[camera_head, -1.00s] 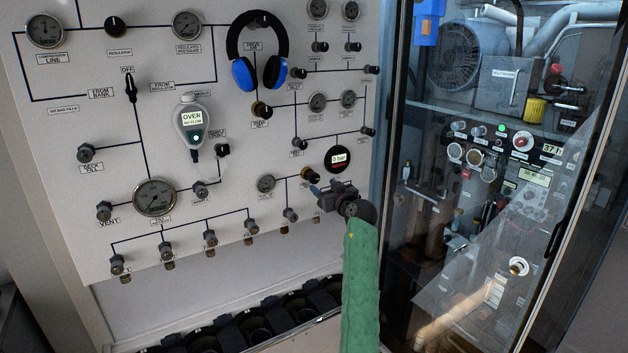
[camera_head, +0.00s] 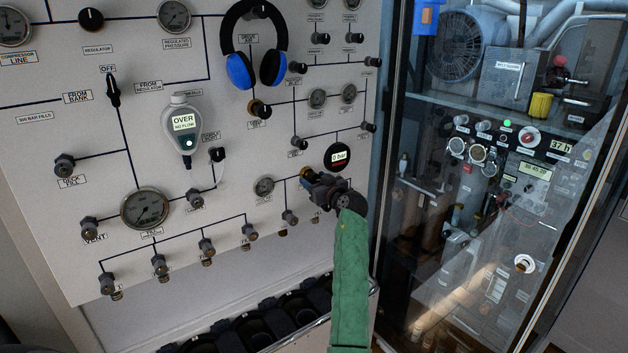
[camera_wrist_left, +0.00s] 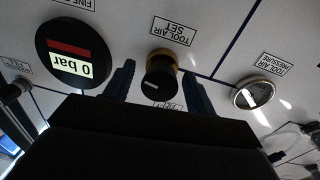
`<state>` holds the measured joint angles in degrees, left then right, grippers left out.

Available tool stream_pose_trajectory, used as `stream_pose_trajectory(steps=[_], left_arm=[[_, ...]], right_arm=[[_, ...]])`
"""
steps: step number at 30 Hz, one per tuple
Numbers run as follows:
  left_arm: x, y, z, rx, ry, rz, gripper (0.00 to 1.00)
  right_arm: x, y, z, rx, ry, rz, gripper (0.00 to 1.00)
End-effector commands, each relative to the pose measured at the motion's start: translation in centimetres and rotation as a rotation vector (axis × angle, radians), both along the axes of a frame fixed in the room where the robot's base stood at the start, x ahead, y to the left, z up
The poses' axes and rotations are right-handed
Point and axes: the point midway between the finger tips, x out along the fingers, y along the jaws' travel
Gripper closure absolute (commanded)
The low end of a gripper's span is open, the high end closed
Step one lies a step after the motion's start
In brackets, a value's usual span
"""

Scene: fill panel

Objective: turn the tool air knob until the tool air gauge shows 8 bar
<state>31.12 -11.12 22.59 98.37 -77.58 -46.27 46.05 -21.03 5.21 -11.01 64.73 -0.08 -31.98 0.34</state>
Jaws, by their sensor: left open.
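The tool air knob (camera_wrist_left: 161,80) is black with a white mark and a brass collar, under an upside-down "TOOL AIR SET" label in the left wrist view. My left gripper (camera_wrist_left: 159,92) is open, with one finger on each side of the knob; contact is unclear. In the head view the gripper (camera_head: 317,187) mostly covers the knob, whose brass collar (camera_head: 305,173) shows. The tool air gauge (camera_wrist_left: 253,94) is a small round dial to the right of the knob in the wrist view. It also shows in the head view (camera_head: 264,187). Its reading is unclear.
A round digital display (camera_wrist_left: 73,57) beside the knob reads "0 bar"; it also shows in the head view (camera_head: 338,156). Headphones (camera_head: 254,50) and a handheld meter (camera_head: 185,125) are on the panel. A glass-fronted cabinet (camera_head: 490,180) stands at the right.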

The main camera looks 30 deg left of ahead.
Motion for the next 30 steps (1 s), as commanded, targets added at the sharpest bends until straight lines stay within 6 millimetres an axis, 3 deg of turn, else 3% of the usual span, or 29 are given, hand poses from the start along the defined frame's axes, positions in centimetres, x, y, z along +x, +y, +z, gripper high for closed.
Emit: stream_pose_trajectory(steps=[1,7,18,30], left_arm=[[0.0,0.0,0.0,0.000,0.000,0.000,0.50],[0.0,0.0,0.0,0.000,0.000,0.000,0.88],[-0.1,0.1,-0.1,0.020,0.050,0.001,0.88],[-0.1,0.1,-0.2,0.135,0.328,0.001,0.88]], right_arm=[[0.0,-0.1,0.0,0.000,0.000,0.000,0.43],[0.0,-0.2,0.0,-0.002,0.000,0.000,0.43],[0.2,-0.1,0.0,-0.003,0.010,-0.001,0.43],[1.4,1.6,2.6,0.012,0.023,-0.008,0.43]])
